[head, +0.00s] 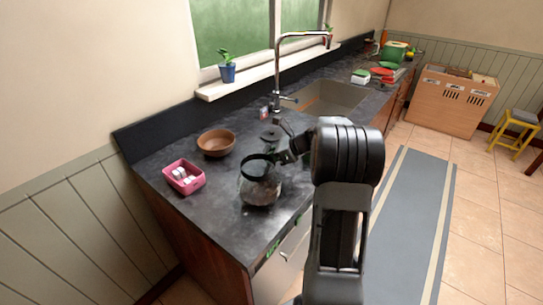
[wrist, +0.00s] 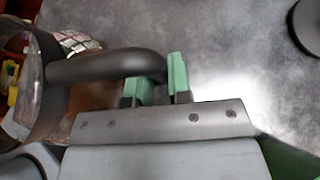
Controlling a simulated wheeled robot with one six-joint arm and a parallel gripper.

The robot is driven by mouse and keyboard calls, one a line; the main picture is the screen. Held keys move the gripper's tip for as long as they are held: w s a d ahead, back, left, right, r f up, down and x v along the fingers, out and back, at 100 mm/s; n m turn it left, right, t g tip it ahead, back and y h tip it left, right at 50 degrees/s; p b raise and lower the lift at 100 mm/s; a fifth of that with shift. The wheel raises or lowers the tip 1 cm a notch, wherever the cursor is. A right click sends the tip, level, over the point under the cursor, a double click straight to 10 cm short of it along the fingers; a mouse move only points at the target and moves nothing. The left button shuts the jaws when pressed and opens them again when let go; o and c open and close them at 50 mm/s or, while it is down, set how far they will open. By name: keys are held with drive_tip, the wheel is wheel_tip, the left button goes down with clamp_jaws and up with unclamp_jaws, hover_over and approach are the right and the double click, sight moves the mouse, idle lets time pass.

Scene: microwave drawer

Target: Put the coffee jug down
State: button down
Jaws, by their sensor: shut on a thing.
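The coffee jug (head: 262,190) is a clear glass pot with a black band and black handle. It is upright at the front part of the dark counter (head: 225,220); I cannot tell whether its base touches the top. My gripper (head: 284,157) is to its right, shut on the handle. In the wrist view the green fingertips (wrist: 163,84) close on the end of the curved black handle (wrist: 105,67).
A pink basket (head: 183,178) with white items and a brown bowl (head: 216,143) stand left of the jug. A black round object (head: 270,136) is behind it. The sink (head: 328,98) and tap lie farther back. The counter's front corner is bare.

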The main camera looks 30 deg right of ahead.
drive_tip(key=shift+f, duration=0.1)
drive_tip(key=c, duration=1.1)
unclamp_jaws()
drive_tip(key=shift+o, duration=0.2)
drive_tip(key=shift+r, duration=0.2)
drive_tip(key=v, duration=1.2)
